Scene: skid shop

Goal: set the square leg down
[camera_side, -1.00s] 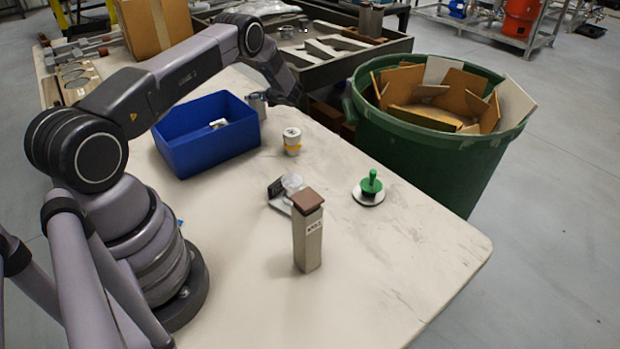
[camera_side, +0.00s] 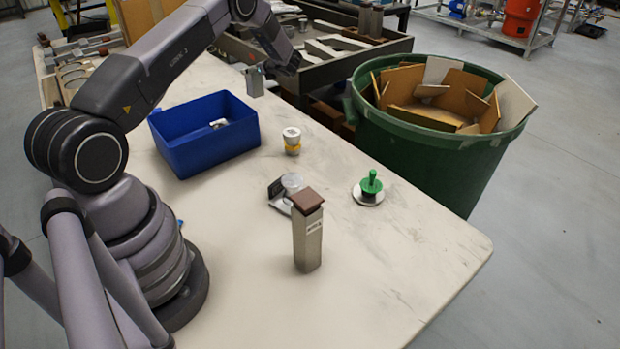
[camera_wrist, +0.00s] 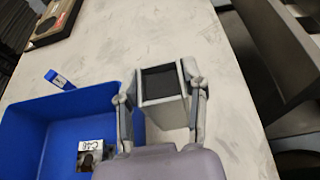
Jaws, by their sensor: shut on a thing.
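My gripper (camera_wrist: 162,98) is shut on the square leg (camera_wrist: 160,84), a grey square tube with a dark end, held between its two fingers in the wrist view. In the side view the leg (camera_side: 254,82) shows as a short grey piece beyond the blue bin, apparently raised above the table. My gripper's fingers are mostly hidden there behind my arm. Another upright square post (camera_side: 307,240) with a brown cap and a label stands on the table toward the front.
The blue bin (camera_side: 172,158) holds a small labelled metal block (camera_wrist: 93,151).

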